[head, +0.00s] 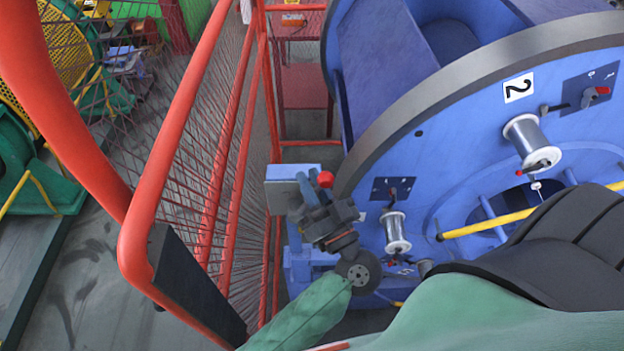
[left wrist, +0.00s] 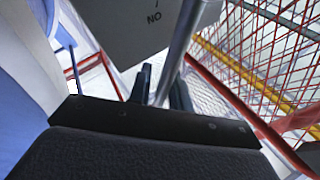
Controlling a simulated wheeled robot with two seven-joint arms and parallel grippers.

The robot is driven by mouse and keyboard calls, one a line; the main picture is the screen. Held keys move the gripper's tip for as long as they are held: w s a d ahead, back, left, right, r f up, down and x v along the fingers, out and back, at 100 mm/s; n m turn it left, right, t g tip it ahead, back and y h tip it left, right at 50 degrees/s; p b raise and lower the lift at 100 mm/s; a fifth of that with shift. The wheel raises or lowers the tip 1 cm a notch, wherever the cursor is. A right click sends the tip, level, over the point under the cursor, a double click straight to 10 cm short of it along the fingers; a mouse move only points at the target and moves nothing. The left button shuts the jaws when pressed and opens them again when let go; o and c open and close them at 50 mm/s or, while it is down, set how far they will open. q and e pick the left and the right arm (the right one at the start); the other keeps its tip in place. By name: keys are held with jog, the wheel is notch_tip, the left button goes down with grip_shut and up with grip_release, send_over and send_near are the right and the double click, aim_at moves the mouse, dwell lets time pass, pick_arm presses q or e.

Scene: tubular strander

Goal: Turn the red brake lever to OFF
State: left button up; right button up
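The brake lever shows in the head view as a red ball knob (head: 325,179) beside a grey-blue box (head: 291,172). In the left wrist view its bare metal rod (left wrist: 184,45) runs down at a slant past the grey box (left wrist: 130,22), whose "ON" marking appears upside down. My left gripper (head: 307,186) is at the lever, just below and left of the knob. In the left wrist view its dark fingers (left wrist: 161,80) stand apart with the rod passing between them. Contact with the rod cannot be made out. My right gripper is out of view.
A red guard frame with mesh (head: 150,215) stands left of the lever. The large blue reel wheel (head: 440,130), marked 2 and carrying metal spools (head: 527,140), is close on the right. A red table (head: 305,88) stands behind.

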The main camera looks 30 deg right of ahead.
aim_at(281, 184)
pick_arm(q)
grip_shut()
jog(key=shift+a, duration=0.15)
jog(key=shift+w+a+r+n+g+y, duration=0.1)
jog(key=shift+w+a+n+g+y, duration=0.15)
jog(key=shift+a+n+g, duration=0.4)
jog(key=shift+w+a+r+n+g+y, duration=0.1)
jog(key=shift+w+a+n+g+y, duration=0.15)
jog(key=shift+n, duration=0.7)
jog(key=shift+w+a+r+n+g+y, duration=0.1)
jog(key=shift+w+a+n+g+y, duration=0.15)
jog(key=shift+a+n, duration=0.45)
jog(key=shift+w+a+f+n+g+y, duration=0.15)
jog(key=shift+w+a+n+g, duration=0.15)
jog(key=shift+a+n+g, duration=0.3)
jog(key=shift+w+a+n+g+y, duration=0.1)
jog(key=shift+w+a+n+g, duration=0.15)
jog(key=shift+a+n, duration=0.4)
jog(key=shift+d+n, duration=0.2)
jog(key=shift+n, duration=0.05)
grip_release()
